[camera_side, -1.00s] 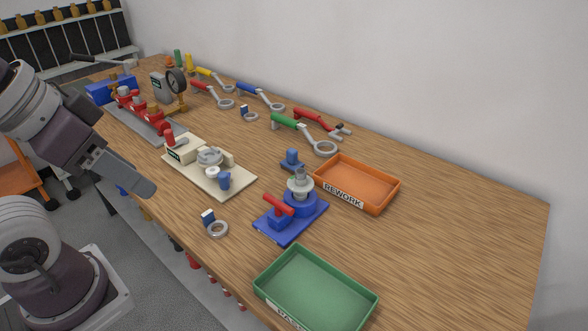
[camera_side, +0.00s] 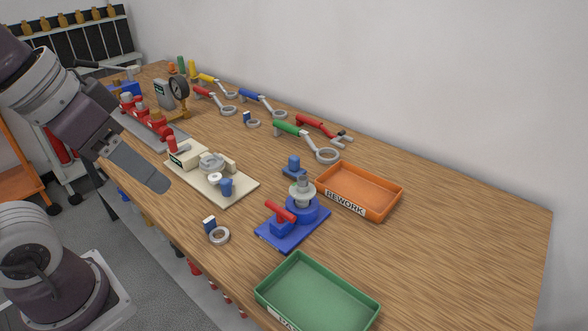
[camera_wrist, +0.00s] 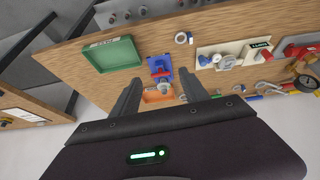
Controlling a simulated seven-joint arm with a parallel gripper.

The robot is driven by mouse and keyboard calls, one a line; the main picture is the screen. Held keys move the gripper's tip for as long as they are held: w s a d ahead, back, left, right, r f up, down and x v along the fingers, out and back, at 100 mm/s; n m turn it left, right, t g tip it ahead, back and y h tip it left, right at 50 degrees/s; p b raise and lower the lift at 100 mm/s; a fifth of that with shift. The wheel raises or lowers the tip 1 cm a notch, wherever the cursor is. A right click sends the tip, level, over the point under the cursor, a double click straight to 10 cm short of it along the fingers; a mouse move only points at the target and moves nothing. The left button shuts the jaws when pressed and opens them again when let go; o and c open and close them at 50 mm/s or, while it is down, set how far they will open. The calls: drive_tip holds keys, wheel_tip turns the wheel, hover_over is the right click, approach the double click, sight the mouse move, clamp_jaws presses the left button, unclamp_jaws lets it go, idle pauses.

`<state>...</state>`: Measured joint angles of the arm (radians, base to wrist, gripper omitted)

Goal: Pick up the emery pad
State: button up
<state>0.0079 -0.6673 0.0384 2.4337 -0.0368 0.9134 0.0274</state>
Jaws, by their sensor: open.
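No thing is marked as the emery pad. A small blue-grey block with a knob-like top (camera_side: 293,167), behind the blue fixture and left of the orange tray, may be it, but I cannot be sure. My gripper (camera_side: 158,182) is above the bench's front edge in the side view, well left of that block and apart from everything. In the wrist view its two dark fingers (camera_wrist: 160,78) stand apart with nothing held between them. The fingers partly frame the blue fixture and the orange tray far beyond.
A blue fixture with a red handle (camera_side: 290,222), an orange REWORK tray (camera_side: 372,208), a green tray (camera_side: 317,311) and a cream board (camera_side: 232,197) stand on the wooden bench. A grey ring with a blue tag (camera_side: 219,236) lies near the front. Wrenches line the back. The bench's right end is clear.

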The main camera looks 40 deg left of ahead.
drive_tip(key=w+a+r+n+g+h, duration=0.1)
drive_tip(key=w+r+h, duration=0.15)
drive_tip(key=w, duration=0.85)
drive_tip(key=g+y, duration=0.2)
drive_tip(key=g, duration=0.1)
hover_over(294, 156)
drive_tip(key=s, duration=0.5)
wheel_tip(294, 156, down, 15)
drive_tip(key=shift+m+y, duration=0.45)
drive_tip(key=shift+m, duration=0.15)
drive_tip(key=w+f, duration=0.1)
drive_tip(key=f, duration=0.3)
drive_tip(key=w+f, duration=0.2)
drive_tip(key=f, duration=0.2)
drive_tip(key=w+f, duration=0.2)
drive_tip(key=f, duration=0.2)
drive_tip(key=shift+f, duration=0.15)
clamp_jaws()
